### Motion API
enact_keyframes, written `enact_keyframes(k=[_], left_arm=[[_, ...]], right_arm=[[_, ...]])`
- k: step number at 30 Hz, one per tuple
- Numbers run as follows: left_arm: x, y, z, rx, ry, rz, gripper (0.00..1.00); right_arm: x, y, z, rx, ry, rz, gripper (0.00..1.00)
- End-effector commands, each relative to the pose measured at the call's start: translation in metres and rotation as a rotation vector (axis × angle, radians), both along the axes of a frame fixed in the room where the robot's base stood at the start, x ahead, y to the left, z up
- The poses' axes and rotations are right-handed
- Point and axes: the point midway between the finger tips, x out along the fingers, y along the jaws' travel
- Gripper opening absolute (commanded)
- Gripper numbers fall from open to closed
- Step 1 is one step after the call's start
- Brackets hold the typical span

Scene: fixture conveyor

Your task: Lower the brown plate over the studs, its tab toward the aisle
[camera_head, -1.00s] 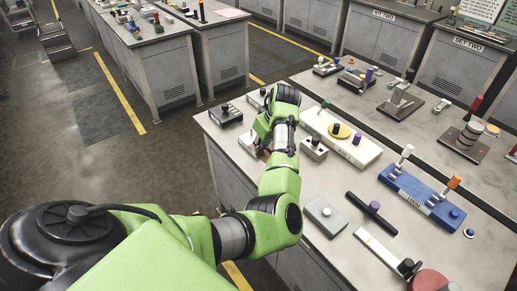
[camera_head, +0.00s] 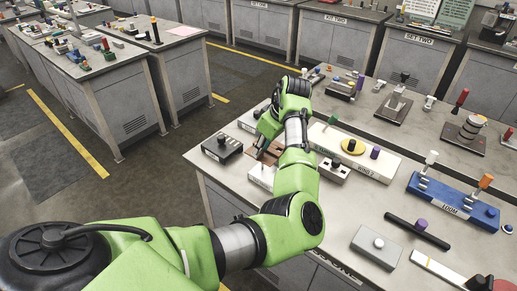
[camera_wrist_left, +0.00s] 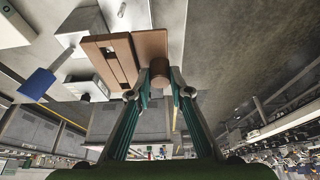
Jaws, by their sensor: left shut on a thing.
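The brown plate (camera_wrist_left: 105,58) shows in the left wrist view as a flat slotted piece with a round brown knob (camera_wrist_left: 159,72). My left gripper (camera_wrist_left: 160,88) is shut on the knob, with one finger on each side. In the head view the plate (camera_head: 271,153) is small and partly hidden by my left gripper (camera_head: 262,141), above the near left part of the bench. A white block (camera_head: 262,174) lies close in front of it. I cannot make out the studs or tell whether the plate touches anything. My right gripper is not in view.
A long white fixture (camera_head: 375,165) and the blue loom (camera_head: 450,197) lie further right. The aisle floor (camera_head: 150,185) is left of the bench.

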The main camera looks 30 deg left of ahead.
Motion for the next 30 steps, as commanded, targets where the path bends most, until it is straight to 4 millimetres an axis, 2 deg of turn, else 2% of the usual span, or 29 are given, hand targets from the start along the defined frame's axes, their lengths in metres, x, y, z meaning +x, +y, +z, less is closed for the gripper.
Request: enact_keyframes(k=[9,15,24,30], left_arm=[[0.0,0.0,0.001,0.0,-0.001,0.0,0.0],[0.0,0.0,0.003,0.001,-0.002,0.0,0.0],[0.0,0.0,-0.029,0.001,0.0,-0.001,0.0],[0.0,0.0,-0.049,0.0,-0.001,-0.001,0.0]], right_arm=[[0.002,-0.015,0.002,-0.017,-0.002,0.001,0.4],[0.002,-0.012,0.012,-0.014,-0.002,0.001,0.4],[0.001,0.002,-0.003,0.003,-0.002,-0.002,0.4],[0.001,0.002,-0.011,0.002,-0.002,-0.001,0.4]])
